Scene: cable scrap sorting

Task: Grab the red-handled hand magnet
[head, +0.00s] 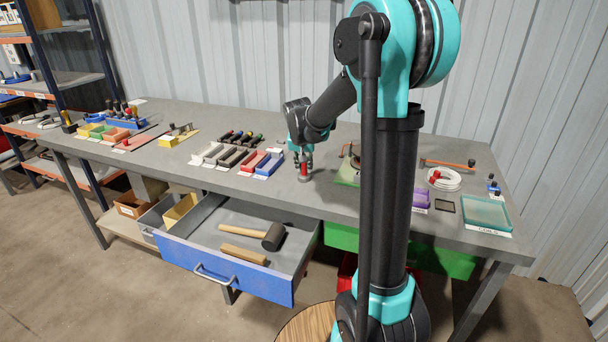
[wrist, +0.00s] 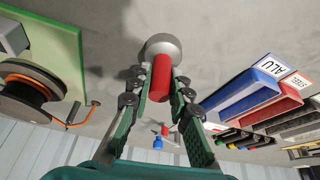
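The hand magnet stands upright on the grey table, with a red handle (head: 304,169) and a round grey metal base. In the wrist view its red handle (wrist: 161,77) points toward me, and the grey base (wrist: 160,45) lies beyond my fingertips. My gripper (head: 302,160) points down over the magnet. In the wrist view my gripper (wrist: 162,72) has one finger on each side of the handle, very close to it. I cannot tell whether the pads press on it.
Red and blue labelled trays (head: 269,165) stand just left of the magnet. A green board with a cable spool (wrist: 35,80) is on the other side. Below, an open blue-fronted drawer (head: 225,270) holds a mallet (head: 273,237). Table around the magnet's base is bare.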

